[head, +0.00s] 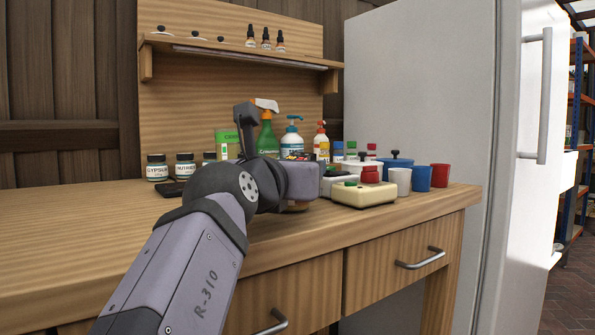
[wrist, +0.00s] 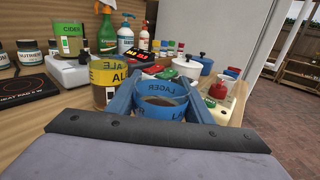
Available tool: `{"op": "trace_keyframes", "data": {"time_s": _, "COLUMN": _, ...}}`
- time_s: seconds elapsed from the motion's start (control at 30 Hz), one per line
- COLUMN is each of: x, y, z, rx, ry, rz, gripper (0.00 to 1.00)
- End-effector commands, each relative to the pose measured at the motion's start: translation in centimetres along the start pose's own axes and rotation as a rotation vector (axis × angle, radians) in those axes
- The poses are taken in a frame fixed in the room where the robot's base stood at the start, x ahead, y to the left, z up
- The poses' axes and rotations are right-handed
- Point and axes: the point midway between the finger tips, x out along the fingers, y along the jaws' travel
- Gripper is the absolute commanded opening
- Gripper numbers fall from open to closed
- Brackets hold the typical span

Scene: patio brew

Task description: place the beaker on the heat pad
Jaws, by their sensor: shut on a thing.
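My gripper (wrist: 160,92) is shut on a beaker with a blue band marked LAGER (wrist: 165,112), with dark liquid inside. The beaker is upright between the two fingers in the wrist view. I cannot tell whether its base touches the counter. A beaker with a yellow band marked ALE (wrist: 104,75) stands close beside the left finger. A green-banded CIDER beaker (wrist: 69,44) is farther back; its green also shows in the head view (head: 227,140). The black heat pad (wrist: 22,92) lies at the left edge of the wrist view. In the head view my arm hides the held beaker.
Labelled jars (head: 157,167) stand at the counter's back left. Spray and pump bottles (head: 266,135) stand behind my gripper. A cream box with buttons (head: 361,192) and several cups (head: 421,177) are to the right. The counter's front left (head: 60,240) is clear.

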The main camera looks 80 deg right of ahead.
Motion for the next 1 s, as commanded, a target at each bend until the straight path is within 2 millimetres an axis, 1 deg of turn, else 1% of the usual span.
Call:
{"op": "trace_keyframes", "data": {"time_s": 0.27, "x": 0.0, "y": 0.0, "z": 1.3, "rx": 0.001, "ry": -0.002, "rz": 0.000, "gripper": 0.14}}
{"op": "trace_keyframes", "data": {"time_s": 0.47, "x": 0.0, "y": 0.0, "z": 2.7, "rx": 0.000, "ry": -0.002, "rz": 0.000, "gripper": 0.14}}
{"op": "trace_keyframes", "data": {"time_s": 0.77, "x": 0.0, "y": 0.0, "z": 5.7, "rx": 0.000, "ry": -0.003, "rz": 0.000, "gripper": 0.14}}
{"op": "trace_keyframes", "data": {"time_s": 1.0, "x": 0.0, "y": 0.1, "z": 8.5, "rx": 0.001, "ry": -0.002, "rz": 0.000, "gripper": 0.14}}
